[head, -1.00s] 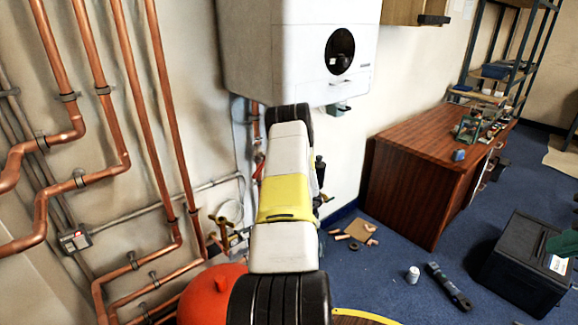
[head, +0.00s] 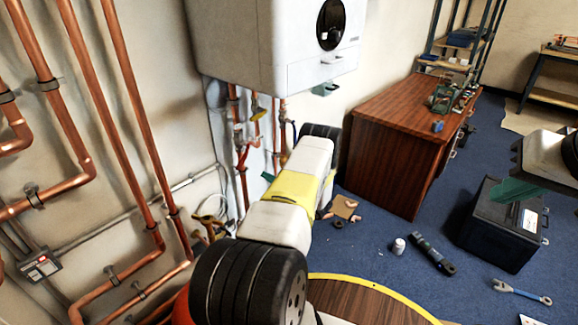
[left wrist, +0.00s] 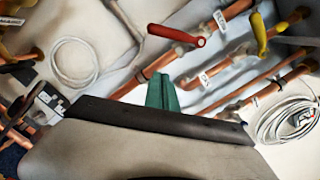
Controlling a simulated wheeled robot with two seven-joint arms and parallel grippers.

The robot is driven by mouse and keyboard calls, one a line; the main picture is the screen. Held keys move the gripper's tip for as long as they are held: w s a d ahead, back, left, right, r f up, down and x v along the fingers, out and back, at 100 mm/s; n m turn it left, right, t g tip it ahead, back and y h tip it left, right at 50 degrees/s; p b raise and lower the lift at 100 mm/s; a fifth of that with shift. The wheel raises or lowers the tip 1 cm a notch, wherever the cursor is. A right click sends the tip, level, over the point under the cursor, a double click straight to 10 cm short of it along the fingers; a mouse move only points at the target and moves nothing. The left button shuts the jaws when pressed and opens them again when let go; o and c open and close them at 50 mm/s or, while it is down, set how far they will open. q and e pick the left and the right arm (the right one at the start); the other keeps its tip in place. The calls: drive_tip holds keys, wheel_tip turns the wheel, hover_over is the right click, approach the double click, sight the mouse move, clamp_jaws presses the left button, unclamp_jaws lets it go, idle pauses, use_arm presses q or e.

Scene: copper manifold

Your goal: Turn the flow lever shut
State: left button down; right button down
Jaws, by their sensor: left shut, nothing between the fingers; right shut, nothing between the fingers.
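Beneath the boiler, a red lever (left wrist: 176,34) and a yellow lever (left wrist: 258,34) sit on copper pipes with white tags in the left wrist view. In the head view, red (head: 242,156) and yellow (head: 257,108) handles show small under the boiler. My left gripper (left wrist: 163,92), with green fingers, is shut and empty, below the levers in the left wrist view and apart from the red one. My right gripper (head: 512,190) is shut and empty at the right.
The white boiler (head: 275,45) hangs above the pipes. Copper pipes (head: 85,95) run up the left wall. A wooden desk (head: 385,150) stands to the right, with a black toolbox (head: 490,232) on the blue floor. Loose tools, including a wrench (head: 520,292), lie near it.

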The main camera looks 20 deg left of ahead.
sight(242, 162)
use_arm(q)
drive_tip(key=s+a+r, duration=0.1)
drive_tip(key=a+r, duration=0.2)
drive_tip(key=a, duration=0.4)
drive_tip(key=shift+r, duration=0.15)
drive_tip(key=shift+s+a+r+m, duration=0.15)
drive_tip(key=shift+s+r+m, duration=0.1)
drive_tip(key=shift+m, duration=0.25)
drive_tip(key=m, duration=0.1)
drive_tip(key=s+r+m, duration=0.1)
drive_tip(key=m, duration=0.2)
drive_tip(key=shift+s+a+r+t, duration=0.25)
drive_tip(key=shift+s+r+t, duration=0.05)
drive_tip(key=shift+s+r, duration=0.05)
drive_tip(key=shift+s+a+r+m, duration=0.1)
drive_tip(key=shift+s+r+m, duration=0.2)
drive_tip(key=shift+m, duration=0.35)
drive_tip(key=shift+s+a+r+m, duration=0.1)
drive_tip(key=shift+r+m, duration=0.25)
drive_tip(key=shift+m, duration=0.35)
drive_tip(key=shift+s+r+m, duration=0.15)
drive_tip(key=shift+r+m, duration=0.2)
drive_tip(key=shift+m, duration=0.3)
drive_tip(key=shift+r, duration=0.1)
